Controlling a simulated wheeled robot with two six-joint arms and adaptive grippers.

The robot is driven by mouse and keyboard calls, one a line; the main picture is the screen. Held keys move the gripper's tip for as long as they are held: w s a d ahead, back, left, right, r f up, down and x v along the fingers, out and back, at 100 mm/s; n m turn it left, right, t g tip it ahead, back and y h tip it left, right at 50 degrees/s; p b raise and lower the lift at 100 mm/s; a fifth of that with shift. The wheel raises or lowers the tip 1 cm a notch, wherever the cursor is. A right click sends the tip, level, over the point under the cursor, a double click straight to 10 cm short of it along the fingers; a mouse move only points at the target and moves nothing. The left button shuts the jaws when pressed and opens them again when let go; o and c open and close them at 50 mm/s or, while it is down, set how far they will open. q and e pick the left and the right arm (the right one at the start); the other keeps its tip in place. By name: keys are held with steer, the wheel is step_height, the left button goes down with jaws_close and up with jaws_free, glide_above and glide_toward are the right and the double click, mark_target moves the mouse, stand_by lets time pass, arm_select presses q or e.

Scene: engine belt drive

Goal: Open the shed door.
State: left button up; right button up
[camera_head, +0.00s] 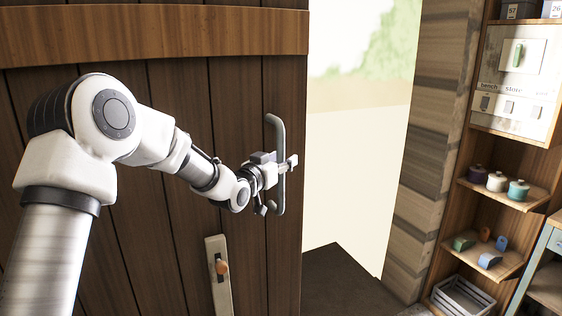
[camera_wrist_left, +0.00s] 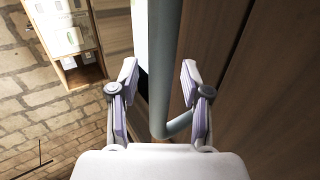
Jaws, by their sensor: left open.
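The shed door (camera_head: 180,90) is brown planks with a lighter cross rail. It stands ajar, with a bright gap along its right edge. A grey vertical bar handle (camera_head: 279,130) is on the door near that edge. My left gripper (camera_head: 280,168) is at the handle, open. In the left wrist view the handle bar (camera_wrist_left: 164,50) runs between the two spread fingers of the left gripper (camera_wrist_left: 158,75); no clear finger contact shows. A pale plate with an orange knob, likely a latch (camera_head: 222,267), is lower on the door. My right gripper is not in view.
The open doorway (camera_head: 355,170) shows bright ground and greenery outside. A plank wall (camera_head: 435,150) stands right of it. Farther right are wooden shelves (camera_head: 505,200) with small pots and blocks, a control panel (camera_head: 515,80) and a grey crate (camera_head: 462,300).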

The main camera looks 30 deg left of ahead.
arm_select(q)
steer(key=shift+s, duration=0.1)
steer(key=s, duration=1.1)
steer(key=shift+s+a, duration=0.35)
steer(key=shift+a, duration=0.05)
steer(key=s+d+f+m+g, duration=0.1)
steer(key=s+d+f+g, duration=0.2)
steer(key=f, duration=0.9)
steer(key=s+d+f+g, duration=0.2)
steer(key=s+f+g, duration=0.1)
steer(key=f, duration=0.8)
steer(key=s+d+f+m+g, duration=0.1)
steer(key=s+d+f+g, duration=0.2)
steer(key=f, duration=0.9)
steer(key=s+f+n+g, duration=0.1)
steer(key=s+f+g, duration=0.2)
steer(key=s, duration=0.6)
steer(key=s+d+f+n+g, duration=0.1)
steer(key=s+f+g, duration=0.2)
steer(key=s+f, duration=0.3)
steer(key=s+d+f+n+g+y+p, duration=0.1)
steer(key=s+f+g, duration=0.2)
steer(key=s, duration=0.9)
step_height(320, 180, down, 2)
steer(key=shift+s+d+f, duration=0.1)
steer(key=shift+s+d, duration=0.05)
steer(key=shift+s, duration=0.25)
